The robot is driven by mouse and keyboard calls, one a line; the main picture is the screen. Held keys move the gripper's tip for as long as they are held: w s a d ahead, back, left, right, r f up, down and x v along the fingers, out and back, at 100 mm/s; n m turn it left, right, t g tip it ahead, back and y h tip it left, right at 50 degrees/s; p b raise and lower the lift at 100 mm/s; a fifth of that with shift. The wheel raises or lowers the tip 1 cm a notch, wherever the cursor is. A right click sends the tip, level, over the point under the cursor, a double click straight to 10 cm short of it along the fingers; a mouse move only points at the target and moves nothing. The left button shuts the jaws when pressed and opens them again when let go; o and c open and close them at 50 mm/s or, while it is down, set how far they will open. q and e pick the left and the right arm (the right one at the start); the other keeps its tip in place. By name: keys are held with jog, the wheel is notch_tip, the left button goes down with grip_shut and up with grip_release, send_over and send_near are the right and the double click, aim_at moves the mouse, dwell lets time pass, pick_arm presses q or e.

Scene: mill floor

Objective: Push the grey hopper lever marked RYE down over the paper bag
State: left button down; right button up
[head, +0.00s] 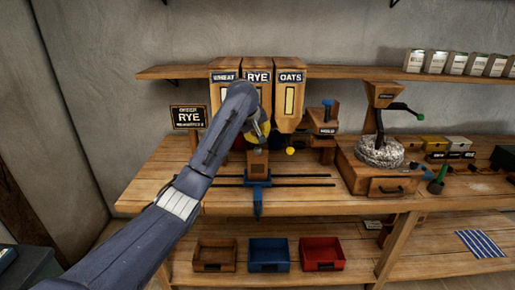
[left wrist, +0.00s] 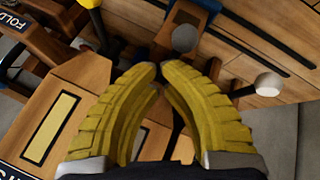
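The RYE hopper (head: 258,77) stands between WHEAT and OATS; my left arm covers its lower front. A grey ball knob (left wrist: 185,38) shows just beyond my left fingertips in the left wrist view. A dark stem shows between the fingers; whether they touch the lever is unclear. My left gripper (head: 260,132), with yellow fingers, is in front of the hopper outlets, and in the left wrist view (left wrist: 160,68) its tips are together. A brown block-like shape (head: 257,161), perhaps the paper bag, sits below it on a blue carriage (head: 257,186). My right gripper is out of view.
A yellow knob (head: 290,150) is right of my gripper, under OATS. A white knob (left wrist: 268,83) lies right of my fingers. An order board (head: 188,117) reading RYE stands left. A mill (head: 380,150) stands right. The bench front left is clear.

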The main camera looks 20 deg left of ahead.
pick_arm(q)
jog(key=shift+r, duration=0.1)
jog(key=shift+r, duration=2.4)
jog(key=shift+a, duration=0.1)
